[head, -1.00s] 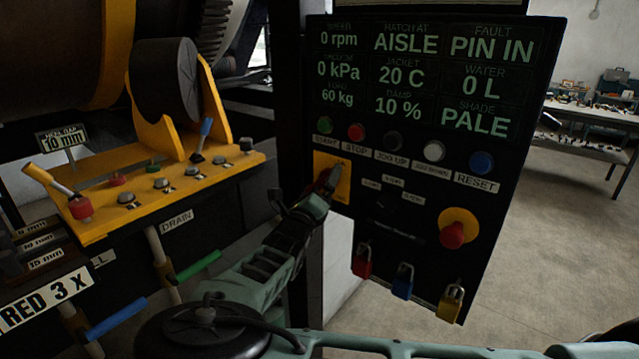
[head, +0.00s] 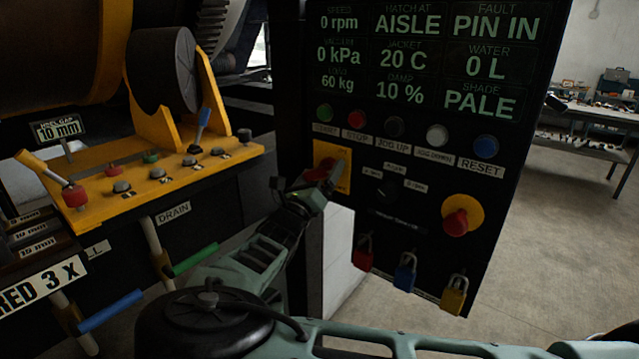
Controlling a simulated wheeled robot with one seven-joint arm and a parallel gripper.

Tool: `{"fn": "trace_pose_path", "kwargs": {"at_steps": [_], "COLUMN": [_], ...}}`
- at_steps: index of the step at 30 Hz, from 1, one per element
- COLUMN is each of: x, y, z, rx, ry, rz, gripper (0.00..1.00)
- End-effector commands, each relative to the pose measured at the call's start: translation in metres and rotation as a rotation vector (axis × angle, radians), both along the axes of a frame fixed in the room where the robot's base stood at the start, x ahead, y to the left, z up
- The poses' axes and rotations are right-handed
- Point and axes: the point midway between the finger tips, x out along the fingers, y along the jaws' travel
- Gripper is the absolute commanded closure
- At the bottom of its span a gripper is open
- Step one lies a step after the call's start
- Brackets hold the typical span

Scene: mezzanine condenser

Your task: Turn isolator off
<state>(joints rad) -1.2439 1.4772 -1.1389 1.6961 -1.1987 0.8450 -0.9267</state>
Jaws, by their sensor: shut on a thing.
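The isolator is a red rotary handle (head: 317,174) on a yellow plate (head: 345,180), at the left of the black control panel (head: 400,255) in the head view. My gripper (head: 325,181) is at the handle and shut on it. The gripper's end and wrist cover part of the handle and plate. The handle's exact angle is hard to read behind the gripper. The panel display reads 0 rpm, AISLE and PIN IN.
Push buttons run above the isolator, with a red emergency stop (head: 460,222) at right. Red (head: 364,256), blue (head: 405,276) and yellow (head: 454,299) padlocks hang along the lower edge. A yellow valve console (head: 150,185) stands left. Floor at right is clear.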

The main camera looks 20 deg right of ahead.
Motion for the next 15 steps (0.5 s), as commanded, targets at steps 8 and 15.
{"fn": "trace_pose_path", "kwargs": {"at_steps": [8,15], "x": [0.0007,0.0010], "y": [0.0005,0.0009], "z": [-0.0064,-0.0064], "rx": [0.157,0.293], "ry": [-0.216,-0.400], "rz": [0.000,0.001], "gripper": [0.32,0.32]}}
